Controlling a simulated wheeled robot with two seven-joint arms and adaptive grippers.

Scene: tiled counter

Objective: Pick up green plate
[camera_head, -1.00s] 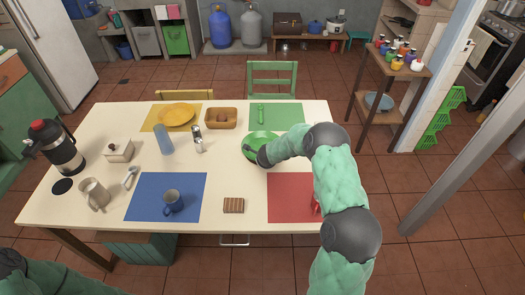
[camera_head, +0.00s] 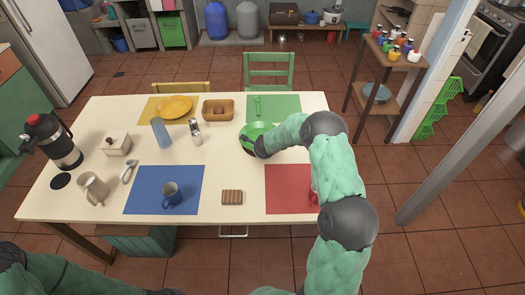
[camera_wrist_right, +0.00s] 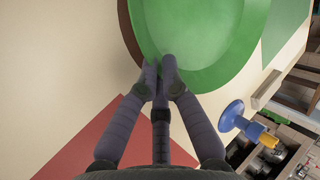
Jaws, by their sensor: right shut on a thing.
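The green plate (camera_head: 257,134) is at the near edge of the green placemat, on the far right part of the table. In the right wrist view, the fingers (camera_wrist_right: 160,68) are closed together on the rim of the green plate (camera_wrist_right: 200,28).
Nearby are a bread basket (camera_head: 218,109), a yellow plate (camera_head: 174,106), shakers (camera_head: 195,132) and a red placemat (camera_head: 288,190). A blue mug (camera_head: 170,194) stands on the blue placemat (camera_head: 140,195). The table's middle is fairly clear.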

